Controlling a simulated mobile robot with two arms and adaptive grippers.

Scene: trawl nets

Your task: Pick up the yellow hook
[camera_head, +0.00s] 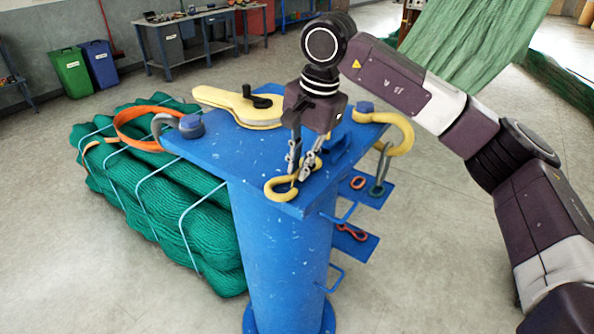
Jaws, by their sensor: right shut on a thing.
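My right gripper (302,174) points down over the front of the blue stand's top plate (228,160). It is shut on the curved yellow hook (270,186), which is at the plate's front corner. The fingers cover part of the hook, and I cannot tell whether it is lifted clear of the plate. Another, larger yellow hook (409,136) curves out at the plate's right corner, apart from the gripper. My left gripper is not in view.
A flat yellow piece with a black knob (240,108) lies at the plate's back. A blue bolt head (192,127) stands at the left corner, by an orange strap (128,120). A bundled green net (160,200) lies left. Small side shelves (360,246) hold links.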

